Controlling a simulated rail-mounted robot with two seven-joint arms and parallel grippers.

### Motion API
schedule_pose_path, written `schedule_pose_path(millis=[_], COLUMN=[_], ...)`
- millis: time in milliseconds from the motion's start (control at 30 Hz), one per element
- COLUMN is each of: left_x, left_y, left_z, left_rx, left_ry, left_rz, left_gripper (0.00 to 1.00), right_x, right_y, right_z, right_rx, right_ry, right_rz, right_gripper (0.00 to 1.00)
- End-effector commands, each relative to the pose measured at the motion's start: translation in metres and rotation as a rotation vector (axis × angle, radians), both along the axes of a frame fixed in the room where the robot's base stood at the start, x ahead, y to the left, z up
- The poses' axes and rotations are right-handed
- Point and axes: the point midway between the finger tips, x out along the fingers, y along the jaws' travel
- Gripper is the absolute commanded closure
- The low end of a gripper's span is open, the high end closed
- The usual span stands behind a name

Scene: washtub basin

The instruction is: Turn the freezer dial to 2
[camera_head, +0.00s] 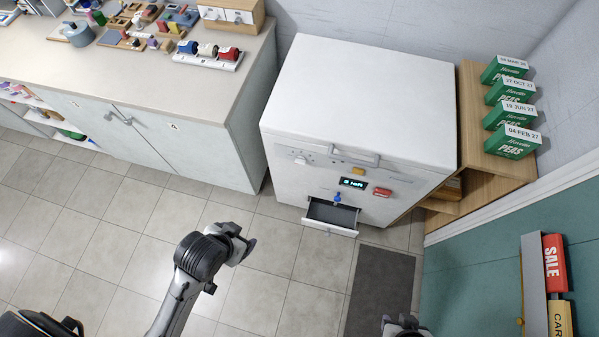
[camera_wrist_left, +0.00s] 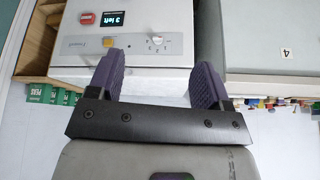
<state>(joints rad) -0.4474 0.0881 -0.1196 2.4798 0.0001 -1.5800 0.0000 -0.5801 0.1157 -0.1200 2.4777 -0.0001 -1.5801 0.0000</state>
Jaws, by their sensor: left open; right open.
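The freezer (camera_head: 362,95) is a white box in the head view. Its dial (camera_head: 300,160) is a small pale knob at the left of the front panel. In the left wrist view the dial (camera_wrist_left: 157,42) shows with small marks around it, beyond the gap between my fingers; its setting is too small to read. My left gripper (camera_wrist_left: 157,66) has its purple-padded fingers spread, with nothing between them, apart from the freezer.
The freezer front also has a lit display (camera_head: 352,183), a red button (camera_head: 382,191) and an open drawer (camera_head: 330,216) jutting out below. A counter (camera_head: 200,110) with small items stands left. A wooden shelf (camera_head: 468,120) with green pea boxes (camera_head: 514,142) stands right.

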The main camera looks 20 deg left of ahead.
Motion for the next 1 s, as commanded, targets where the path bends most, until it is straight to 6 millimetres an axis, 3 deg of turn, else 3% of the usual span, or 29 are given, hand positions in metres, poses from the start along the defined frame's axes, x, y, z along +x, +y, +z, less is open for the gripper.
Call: schedule_pose_path(millis=[33, 667, 1000], left_x=[0.007, 0.084, 0.147], left_y=[-0.002, -0.02, -0.024], left_z=[-0.03, -0.211, -0.315], left_rx=[-0.007, -0.058, -0.031], left_ry=[-0.018, -0.136, -0.278], left_rz=[0.004, 0.061, 0.135], left_gripper=[0.28, 0.28, 0.28], right_x=[0.0, 0.0, 0.0], right_y=[0.0, -0.002, 0.0], right_z=[-0.035, -0.24, -0.351], right_rx=[-0.001, -0.008, 0.0], right_ry=[0.0, -0.002, -0.003], right_rz=[0.001, 0.005, 0.0], right_gripper=[0.57, 0.57, 0.57])
